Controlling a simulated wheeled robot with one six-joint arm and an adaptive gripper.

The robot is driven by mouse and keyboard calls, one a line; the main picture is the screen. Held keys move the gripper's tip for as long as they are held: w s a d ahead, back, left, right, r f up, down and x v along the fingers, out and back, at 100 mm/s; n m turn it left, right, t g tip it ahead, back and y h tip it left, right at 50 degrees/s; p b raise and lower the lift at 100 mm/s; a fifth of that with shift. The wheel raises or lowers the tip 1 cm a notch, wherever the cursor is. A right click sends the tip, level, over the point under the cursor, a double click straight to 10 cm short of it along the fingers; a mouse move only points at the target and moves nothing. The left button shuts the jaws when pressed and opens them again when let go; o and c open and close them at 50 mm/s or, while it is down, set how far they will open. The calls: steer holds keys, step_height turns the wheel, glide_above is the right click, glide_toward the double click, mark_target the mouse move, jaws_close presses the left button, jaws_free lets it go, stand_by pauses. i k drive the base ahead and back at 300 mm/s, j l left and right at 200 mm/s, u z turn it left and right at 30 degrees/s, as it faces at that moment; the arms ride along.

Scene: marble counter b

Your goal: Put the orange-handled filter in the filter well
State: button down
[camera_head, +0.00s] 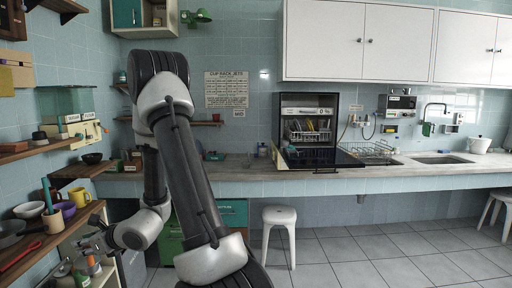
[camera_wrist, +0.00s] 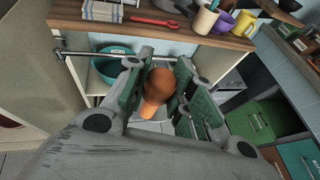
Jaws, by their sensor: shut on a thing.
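In the wrist view, my gripper (camera_wrist: 160,95) is shut on an orange-brown rounded handle (camera_wrist: 156,88), which I take for the filter's handle. The rest of the filter is hidden by the handle, fingers and wrist. The gripper is in front of a low open cabinet, below its wooden top. In the head view, my gripper is small and partly hidden near the lower left shelves, and the filter cannot be made out. I cannot identify the filter well in either view.
A wooden shelf top (camera_wrist: 180,36) carries a red utensil (camera_wrist: 155,22), a beige cup (camera_wrist: 205,18), and purple and yellow mugs. A teal bowl (camera_wrist: 112,70) sits below, behind a metal rail (camera_wrist: 90,54). Green drawers (camera_wrist: 255,120) stand right. A white stool (camera_head: 280,218) stands on open floor.

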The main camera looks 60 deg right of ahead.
mark_target(284, 145)
steer(key=i+l+z, duration=0.15)
steer(key=l, duration=0.3)
steer(key=i+l+z, duration=0.15)
steer(key=l, duration=0.25)
steer(key=i+l+z, duration=0.2)
steer(key=l, duration=0.2)
steer(key=i+l+z, duration=0.15)
steer(key=l, duration=0.25)
steer(key=i+l+z, duration=0.15)
steer(key=l, duration=0.2)
steer(key=i, duration=0.05)
